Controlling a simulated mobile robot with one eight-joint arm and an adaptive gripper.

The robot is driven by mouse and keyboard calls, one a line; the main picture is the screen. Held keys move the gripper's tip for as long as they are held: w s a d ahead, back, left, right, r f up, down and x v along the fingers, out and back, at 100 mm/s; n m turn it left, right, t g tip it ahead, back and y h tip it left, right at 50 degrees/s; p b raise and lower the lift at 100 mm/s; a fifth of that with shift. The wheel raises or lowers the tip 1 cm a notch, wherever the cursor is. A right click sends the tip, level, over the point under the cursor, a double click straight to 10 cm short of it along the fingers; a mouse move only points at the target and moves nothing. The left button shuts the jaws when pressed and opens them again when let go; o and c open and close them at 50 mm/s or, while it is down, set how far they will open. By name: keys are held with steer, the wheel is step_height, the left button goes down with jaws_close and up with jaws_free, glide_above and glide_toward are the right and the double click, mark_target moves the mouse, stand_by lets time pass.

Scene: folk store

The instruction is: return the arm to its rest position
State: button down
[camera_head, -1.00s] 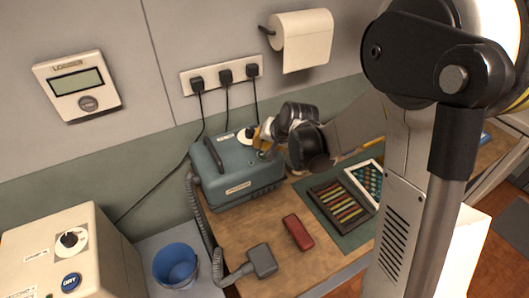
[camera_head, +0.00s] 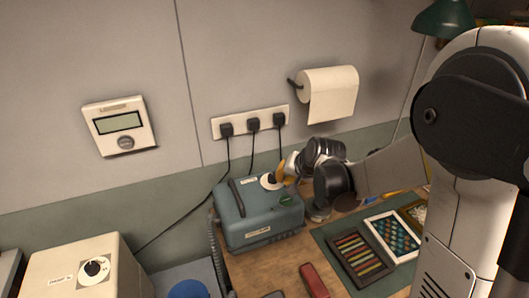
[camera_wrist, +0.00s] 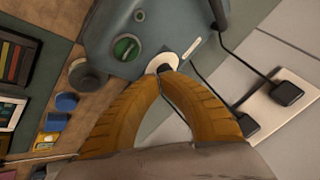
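My arm reaches in from the right in the head view. My gripper (camera_head: 284,174) is at the top of a teal-grey box (camera_head: 262,221), beside its white dial (camera_head: 271,182). In the wrist view, the two orange, ribbed fingers (camera_wrist: 159,76) bow inward and their tips come together. The white dial with a dark knob (camera_wrist: 163,63) lies just beyond the tips. I see nothing held between the fingers; whether the tips touch the dial is unclear. A green knob (camera_wrist: 126,47) sits on the same box.
A paper roll (camera_head: 331,94) and a socket strip (camera_head: 243,122) with plugged cables are on the wall. A beige box (camera_head: 75,273) stands at left.

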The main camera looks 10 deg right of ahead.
steer(key=shift+s, duration=0.1)
steer(key=s+r+n+h+b, duration=0.2)
steer(key=s+n+b, duration=0.3)
steer(key=s, duration=2)
steer(key=r+b, duration=0.1)
steer(key=b, duration=0.1)
steer(key=shift+d+b, duration=0.25)
steer(key=shift+b, duration=0.05)
